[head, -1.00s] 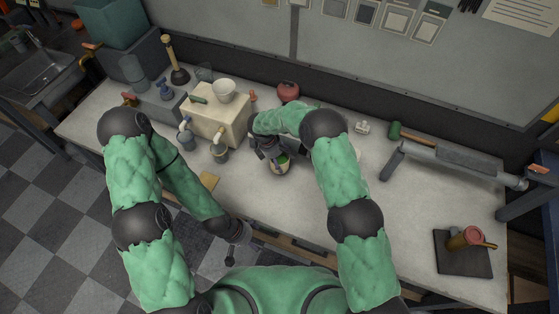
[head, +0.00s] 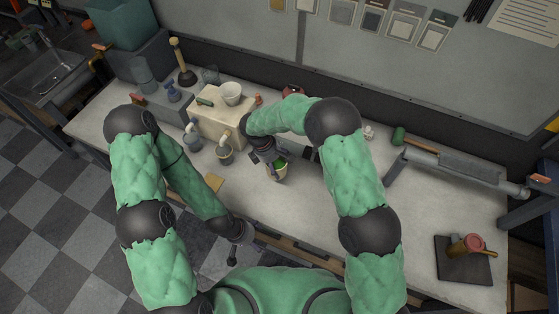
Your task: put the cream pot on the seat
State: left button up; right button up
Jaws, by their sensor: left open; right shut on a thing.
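The cream pot (head: 279,174) shows in the head view as a small pale vessel with green at its top. It is at the middle of the workbench, right of the cream block. My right gripper (head: 271,158) is shut on it from above and behind and partly hides it. I cannot tell whether its base touches the bench. My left gripper (head: 233,254) is open and empty, low at the bench's front edge, its fingers small and dark. I cannot tell which part here is the seat.
A cream block (head: 221,118) with spouts carries a white bowl (head: 231,93); grey cups (head: 225,155) stand before it. The right-centre bench (head: 420,205) is clear.

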pick_arm(q)
jog(key=shift+r+p, duration=0.45)
jog(key=shift+r, duration=0.05)
pick_arm(e)
jog(key=shift+s+a+r, duration=0.55)
jog(key=shift+s, duration=0.6)
jog(key=shift+s+a+r, duration=0.5)
jog(key=shift+s+r, duration=0.05)
jog(key=shift+s, duration=0.55)
jog(key=shift+s+a+r, duration=0.55)
jog(key=shift+s, duration=0.6)
